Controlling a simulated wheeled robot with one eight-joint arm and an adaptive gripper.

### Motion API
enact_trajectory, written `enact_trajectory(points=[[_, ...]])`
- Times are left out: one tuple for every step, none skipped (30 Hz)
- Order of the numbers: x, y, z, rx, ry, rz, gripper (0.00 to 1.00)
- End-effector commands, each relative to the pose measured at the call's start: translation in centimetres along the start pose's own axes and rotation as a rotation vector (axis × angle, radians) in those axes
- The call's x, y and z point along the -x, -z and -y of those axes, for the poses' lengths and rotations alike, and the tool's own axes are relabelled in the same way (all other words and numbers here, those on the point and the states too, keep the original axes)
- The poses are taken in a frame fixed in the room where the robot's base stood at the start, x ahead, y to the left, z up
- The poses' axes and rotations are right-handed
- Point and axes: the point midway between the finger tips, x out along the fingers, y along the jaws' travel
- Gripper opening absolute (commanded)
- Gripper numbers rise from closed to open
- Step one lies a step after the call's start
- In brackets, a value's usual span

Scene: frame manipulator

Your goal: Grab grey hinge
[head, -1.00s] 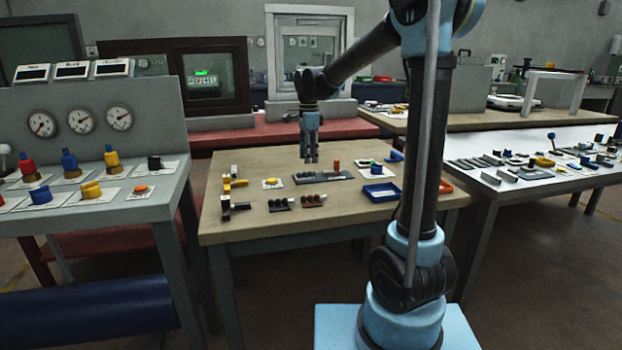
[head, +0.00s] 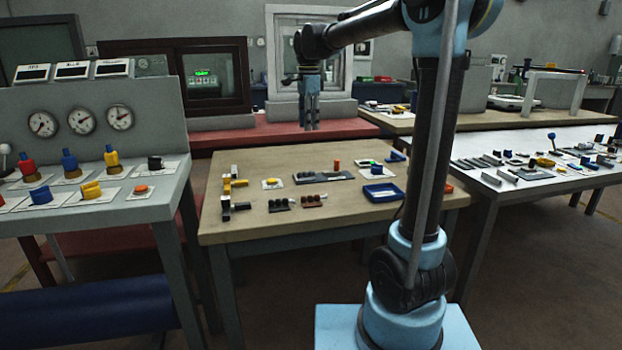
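My gripper (head: 309,126) hangs fingers down above the back edge of the wooden table, in front of the grey-framed window. It is clear of the tabletop, and nothing shows held in it. Its fingers are too small to tell how far apart they are. I cannot make out for sure which thing is the grey hinge. Several small grey metal parts (head: 492,179) lie on the white table at right. A flat dark grey plate (head: 322,177) with small parts on it lies on the wooden table.
The wooden table (head: 345,215) also holds a blue tray (head: 383,197), an orange cylinder (head: 337,164) and yellow-and-black parts (head: 233,184). A grey control console (head: 90,130) stands at left. The white table (head: 560,190) at right is crowded. The wooden table's front is bare.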

Motion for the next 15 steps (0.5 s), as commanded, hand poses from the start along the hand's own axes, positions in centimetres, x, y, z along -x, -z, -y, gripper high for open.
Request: enact_trajectory(points=[[0.02, -0.01, 0.0, 0.046, 0.0, 0.0, 0.38], [0.02, -0.02, 0.0, 0.084, 0.0, 0.0, 0.38], [0.01, -0.02, 0.0, 0.143, 0.0, 0.0, 0.38], [0.0, -0.03, 0.0, 0.194, 0.0, 0.0, 0.38], [0.0, -0.04, 0.01, 0.247, 0.0, 0.0, 0.38], [0.0, -0.04, 0.01, 0.322, 0.0, 0.0, 0.38], [-0.01, -0.05, 0.01, 0.378, 0.0, 0.0, 0.38], [-0.01, -0.06, 0.01, 0.433, 0.0, 0.0, 0.38], [-0.01, -0.06, 0.01, 0.509, 0.0, 0.0, 0.38], [-0.01, -0.07, 0.02, 0.564, 0.0, 0.0, 0.38], [-0.01, -0.08, 0.02, 0.62, 0.0, 0.0, 0.38], [-0.02, -0.09, 0.02, 0.695, 0.0, 0.0, 0.38], [-0.02, -0.09, 0.02, 0.75, 0.0, 0.0, 0.38], [-0.02, -0.1, 0.03, 0.806, 0.0, 0.0, 0.38], [-0.02, -0.11, 0.03, 0.881, 0.0, 0.0, 0.38]])
